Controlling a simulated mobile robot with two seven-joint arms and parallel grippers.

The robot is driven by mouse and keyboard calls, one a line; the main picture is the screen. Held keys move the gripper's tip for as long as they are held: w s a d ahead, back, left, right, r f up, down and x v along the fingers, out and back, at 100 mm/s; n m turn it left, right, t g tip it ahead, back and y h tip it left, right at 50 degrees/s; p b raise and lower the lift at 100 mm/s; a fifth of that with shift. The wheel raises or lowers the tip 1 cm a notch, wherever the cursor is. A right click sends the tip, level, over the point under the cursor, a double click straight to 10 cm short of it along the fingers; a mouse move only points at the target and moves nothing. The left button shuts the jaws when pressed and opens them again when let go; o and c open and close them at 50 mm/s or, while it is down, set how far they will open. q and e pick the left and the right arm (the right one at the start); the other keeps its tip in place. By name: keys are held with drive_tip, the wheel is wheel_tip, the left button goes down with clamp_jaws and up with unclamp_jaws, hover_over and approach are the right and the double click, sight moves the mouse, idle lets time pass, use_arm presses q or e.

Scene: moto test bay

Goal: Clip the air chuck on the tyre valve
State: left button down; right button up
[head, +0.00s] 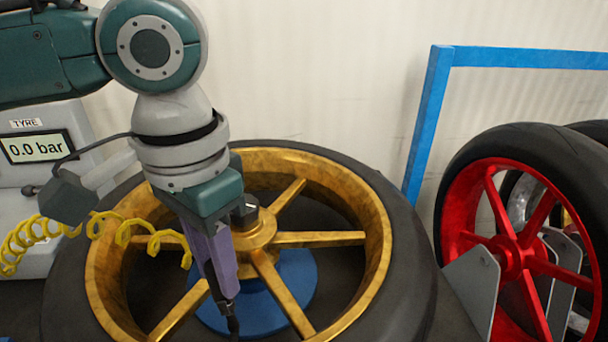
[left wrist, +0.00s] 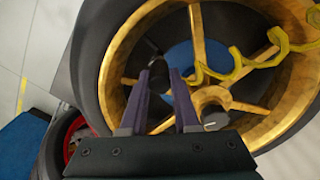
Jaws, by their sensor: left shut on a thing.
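My left gripper (head: 230,298) points down over the gold-spoked wheel (head: 268,160), which lies flat with its black tyre (head: 400,260) around it. Its purple fingers are shut on a dark piece, the air chuck (head: 232,324), at their tips. In the left wrist view the gripper (left wrist: 160,76) holds the dark chuck (left wrist: 156,66) inside the rim, above the spokes. A yellow coiled hose (head: 165,241) runs from the left to the gripper. A small dark stub at the inner rim (left wrist: 128,81) may be the tyre valve; I cannot tell. My right gripper is out of view.
The gauge box (head: 36,148) at the left reads 0.0 bar under the label TYRE. A blue round stand (head: 290,285) is under the wheel hub. At the right are a red wheel (head: 515,255) in a grey holder and a blue frame (head: 428,120).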

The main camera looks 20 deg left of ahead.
use_arm(q)
drive_tip(key=shift+f, duration=0.45)
idle(1.6)
drive_tip(key=c, duration=0.6)
unclamp_jaws()
drive_tip(key=shift+o, duration=0.4)
drive_tip(key=o, duration=0.3)
drive_tip(key=shift+o, duration=0.2)
drive_tip(key=shift+r, duration=0.1)
wheel_tip(320, 180, up, 7)
drive_tip(key=p, duration=0.9)
drive_tip(key=shift+p, duration=0.35)
